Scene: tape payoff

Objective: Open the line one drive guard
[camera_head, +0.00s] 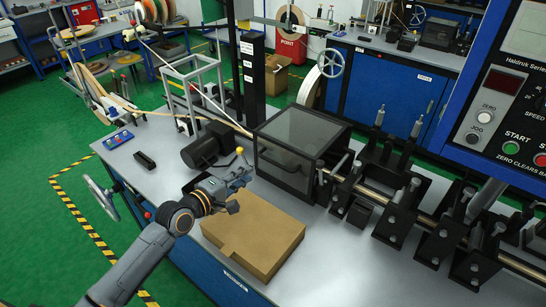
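The drive guard (310,131) is a dark-framed box with smoky see-through panels. It stands on the grey bench at the near end of a shaft line, and its cover looks closed. My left gripper (239,190) is in front and to the left of the guard, above the bench, apart from the guard. Its fingers look spread, with nothing between them. A small yellow knob (239,150) shows just behind the gripper; what it belongs to is unclear. My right gripper is not in view.
A brown cardboard box (262,238) lies flat below my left gripper. A black motor (207,145) stands left of the guard. Black bearing brackets (396,212) line the shaft to the right. A control panel (505,110) hangs at the right. The bench's front left is mostly clear.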

